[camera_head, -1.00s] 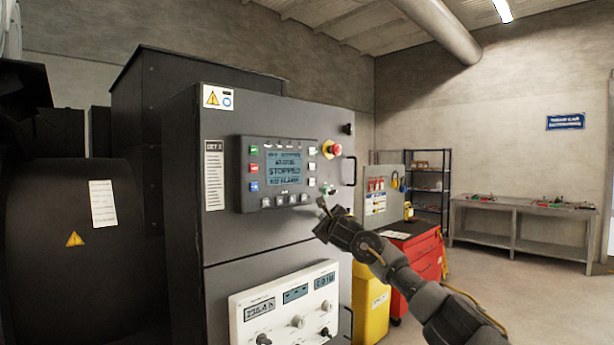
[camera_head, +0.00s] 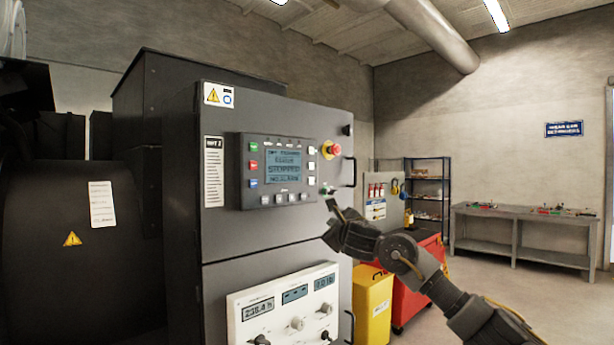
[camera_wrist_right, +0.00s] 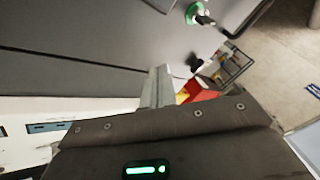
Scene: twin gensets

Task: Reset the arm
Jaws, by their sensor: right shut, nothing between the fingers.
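My right arm comes in from the lower right in the head view. Its gripper (camera_head: 332,205) is shut and empty, just in front of the right edge of the dark control cabinet (camera_head: 240,235), below the control panel (camera_head: 278,170). A key switch with a green ring (camera_head: 326,190) sits just above the fingertips; in the wrist view the key switch (camera_wrist_right: 200,14) is at the top, apart from the fingers (camera_wrist_right: 156,88). The panel screen reads STOPPED. My left gripper is not in view.
A red emergency stop (camera_head: 331,150) sits at the panel's upper right. A white meter panel (camera_head: 285,305) is below. A yellow bin (camera_head: 372,305) and red tool cabinet (camera_head: 412,290) stand right of the cabinet. A grey workbench (camera_head: 525,225) is farther back; floor between is clear.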

